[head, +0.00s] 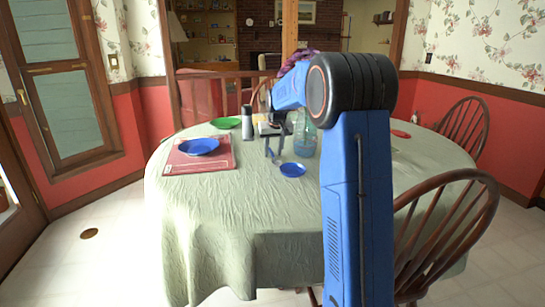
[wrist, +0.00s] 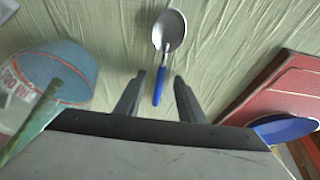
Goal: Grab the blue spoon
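The spoon has a blue handle (wrist: 159,86) and a silver bowl (wrist: 169,30). It lies on the pale green tablecloth in the wrist view, bowl towards the top. My gripper (wrist: 159,76) is open, with one dark finger on each side of the handle in that view. No contact with the spoon shows, and the height of the fingertips above it is hard to tell. In the head view my gripper (head: 274,154) points down over the middle of the table. The spoon is too small and covered there to make out clearly.
A blue plate (head: 199,146) lies on a red book (head: 181,166) at left. A shaker (head: 247,122) and green plate (head: 226,123) stand behind.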

